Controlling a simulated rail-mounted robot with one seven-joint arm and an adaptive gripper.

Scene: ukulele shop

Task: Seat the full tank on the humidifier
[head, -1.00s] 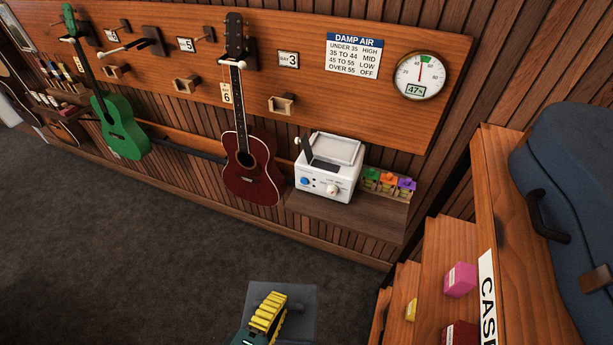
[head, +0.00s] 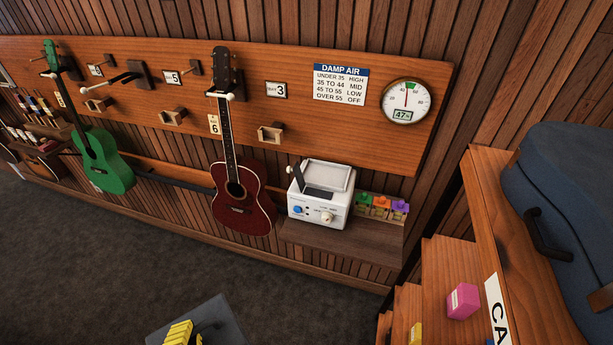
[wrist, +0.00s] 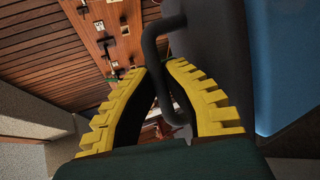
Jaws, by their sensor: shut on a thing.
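The humidifier (head: 320,207) is a white box with a blue button and a pale knob on its front. It sits on a wooden wall shelf, with a pale-rimmed recess on top and a dark flap tilted up. My gripper (head: 188,332) has yellow ridged fingers and is at the bottom edge of the head view, well in front of the humidifier. In the wrist view my gripper (wrist: 158,70) is shut on a black loop handle (wrist: 152,45). The handle is on a dark grey body, seemingly the tank (head: 222,318). A blue area shows beside it; its water level is unclear.
Small green, orange and purple-topped items (head: 382,206) stand right of the humidifier on the shelf (head: 340,236). A red guitar (head: 243,200) hangs just left. A wooden rack with a blue case (head: 565,190) stands at right. The gauge (head: 405,102) reads 47%. Floor between is clear.

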